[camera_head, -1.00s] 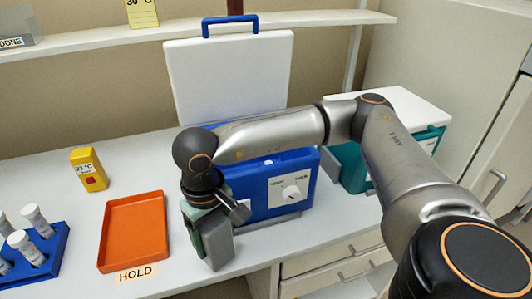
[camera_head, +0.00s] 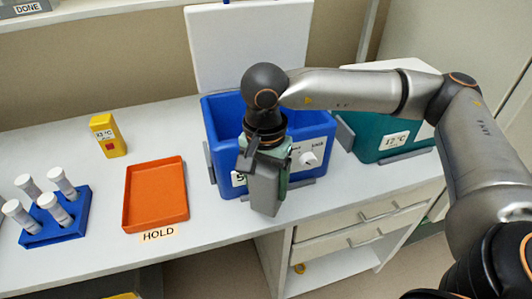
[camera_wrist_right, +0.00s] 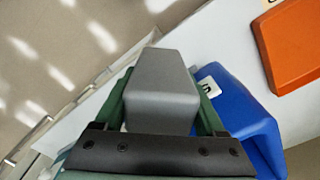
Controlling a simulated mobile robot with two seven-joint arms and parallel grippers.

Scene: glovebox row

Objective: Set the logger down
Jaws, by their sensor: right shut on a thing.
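My right gripper (camera_head: 268,178) has green fingers shut on a grey block (camera_head: 263,193). In the right wrist view the block (camera_wrist_right: 160,88) sits between both fingers (camera_wrist_right: 165,108). The gripper points down at the front of an open blue box (camera_head: 222,148), hiding part of its front and label; whether the block touches anything below is unclear. A yellow device (camera_head: 108,135) with a temperature label and red spot stands on the bench at the left. I cannot tell which of these is the logger. My left gripper is not in view.
An empty orange tray (camera_head: 183,208) lies behind a HOLD label (camera_head: 158,235). A blue rack (camera_head: 78,226) holds several capped tubes. A teal box (camera_head: 370,148) stands at the right, and a white panel (camera_head: 245,50) behind the blue box. Bench around the yellow device is clear.

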